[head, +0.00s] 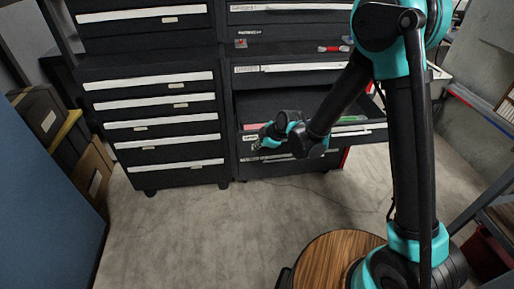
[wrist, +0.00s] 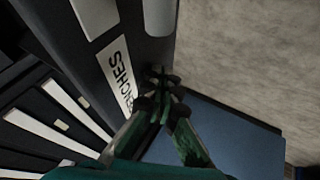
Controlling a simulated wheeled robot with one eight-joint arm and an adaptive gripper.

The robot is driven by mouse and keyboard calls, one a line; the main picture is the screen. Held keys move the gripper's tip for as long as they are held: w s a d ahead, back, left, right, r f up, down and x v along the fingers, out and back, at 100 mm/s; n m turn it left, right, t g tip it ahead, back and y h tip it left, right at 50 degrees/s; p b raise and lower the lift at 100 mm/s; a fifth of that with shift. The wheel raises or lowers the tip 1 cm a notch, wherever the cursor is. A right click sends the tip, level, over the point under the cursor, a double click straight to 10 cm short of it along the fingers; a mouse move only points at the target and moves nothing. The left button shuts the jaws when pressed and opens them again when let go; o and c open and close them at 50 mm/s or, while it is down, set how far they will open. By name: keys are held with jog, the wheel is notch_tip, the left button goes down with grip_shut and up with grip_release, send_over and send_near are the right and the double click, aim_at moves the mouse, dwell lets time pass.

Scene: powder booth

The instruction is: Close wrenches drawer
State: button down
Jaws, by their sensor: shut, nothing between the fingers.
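The wrenches drawer (head: 362,134) stands pulled out from the right-hand black cabinet in the head view, with its dark inside showing. In the wrist view its dark front (wrist: 98,58) carries a white label ending in "NCHES", beside pale strips. My gripper (head: 258,146) is at the left part of the drawer's front in the head view, and my arm hides some of the front. In the wrist view my gripper (wrist: 160,88) is shut and empty, its fingertips close to the drawer front's edge. I cannot tell whether they touch it.
The left-hand cabinet (head: 155,140) has several shut drawers with white strips. A blue panel (head: 45,190) and boxes (head: 92,175) stand at the left. A round wooden top (head: 330,262) is at the front. The concrete floor (head: 200,235) before the cabinets is clear.

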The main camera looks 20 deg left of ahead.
send_over(248, 113)
jog(key=shift+w+a, duration=0.1)
jog(key=shift+w, duration=0.15)
dwell(0.4)
